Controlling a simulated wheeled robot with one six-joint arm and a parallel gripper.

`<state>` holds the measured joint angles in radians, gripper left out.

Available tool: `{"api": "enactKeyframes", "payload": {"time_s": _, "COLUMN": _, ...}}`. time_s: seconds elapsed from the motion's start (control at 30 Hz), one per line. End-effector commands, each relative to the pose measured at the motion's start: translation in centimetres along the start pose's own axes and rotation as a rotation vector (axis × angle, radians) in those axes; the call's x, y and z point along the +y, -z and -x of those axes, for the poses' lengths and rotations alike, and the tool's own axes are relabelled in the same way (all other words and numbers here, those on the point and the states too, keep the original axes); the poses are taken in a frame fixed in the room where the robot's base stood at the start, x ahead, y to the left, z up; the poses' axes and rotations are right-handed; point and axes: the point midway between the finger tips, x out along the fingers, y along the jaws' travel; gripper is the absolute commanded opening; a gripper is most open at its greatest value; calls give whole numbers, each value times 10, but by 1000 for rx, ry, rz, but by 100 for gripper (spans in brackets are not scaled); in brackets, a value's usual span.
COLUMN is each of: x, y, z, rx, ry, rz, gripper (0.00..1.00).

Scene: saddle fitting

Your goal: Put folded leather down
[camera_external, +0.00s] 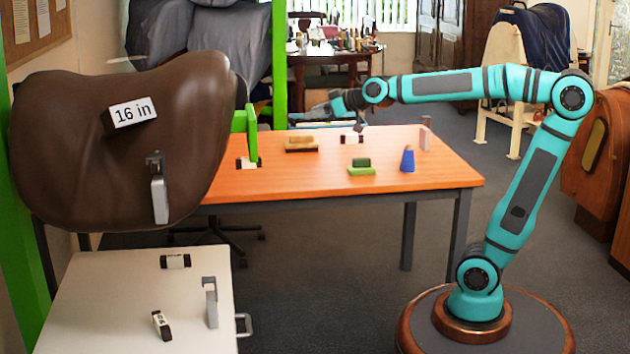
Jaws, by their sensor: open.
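My gripper (312,118) is over the far edge of the orange table, pointing left. It is open, small in the view, and its fingertips are hard to make out. A brown and tan layered piece (302,144) lies on the table just below and in front of the gripper, apart from it. It may be the folded leather, but I cannot tell for sure. No leather shows clearly between the jaws.
The orange table (330,185) also holds a green block (361,168), a blue cone-like piece (408,159) and a pinkish upright block (425,139). A brown saddle (90,180) marked "16 in" hangs at left above a white cabinet (105,300). The table's front is clear.

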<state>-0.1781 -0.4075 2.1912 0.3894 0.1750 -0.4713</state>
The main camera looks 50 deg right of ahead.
Motion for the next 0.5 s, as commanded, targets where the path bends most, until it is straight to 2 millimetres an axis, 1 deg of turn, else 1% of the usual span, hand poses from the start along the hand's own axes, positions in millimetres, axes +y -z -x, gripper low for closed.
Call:
{"api": "enactKeyframes", "payload": {"time_s": 0.03, "x": 6, "y": 2, "z": 20, "rx": 22, "ry": -19, "rz": -6, "gripper": 48}}
{"api": "enactKeyframes", "payload": {"time_s": 0.1, "x": 15, "y": 2, "z": 43, "rx": 48, "ry": -44, "rz": -19, "gripper": 48}}
{"api": "enactKeyframes", "payload": {"time_s": 0.27, "x": 30, "y": 0, "z": 97, "rx": 112, "ry": -99, "rz": -45, "gripper": 48}}
{"api": "enactKeyframes", "payload": {"time_s": 0.3, "x": 32, "y": -2, "z": 110, "rx": 128, "ry": -112, "rz": -51, "gripper": 48}}
{"api": "enactKeyframes", "payload": {"time_s": 0.5, "x": 44, "y": -12, "z": 173, "rx": 209, "ry": -177, "rz": -80, "gripper": 48}}
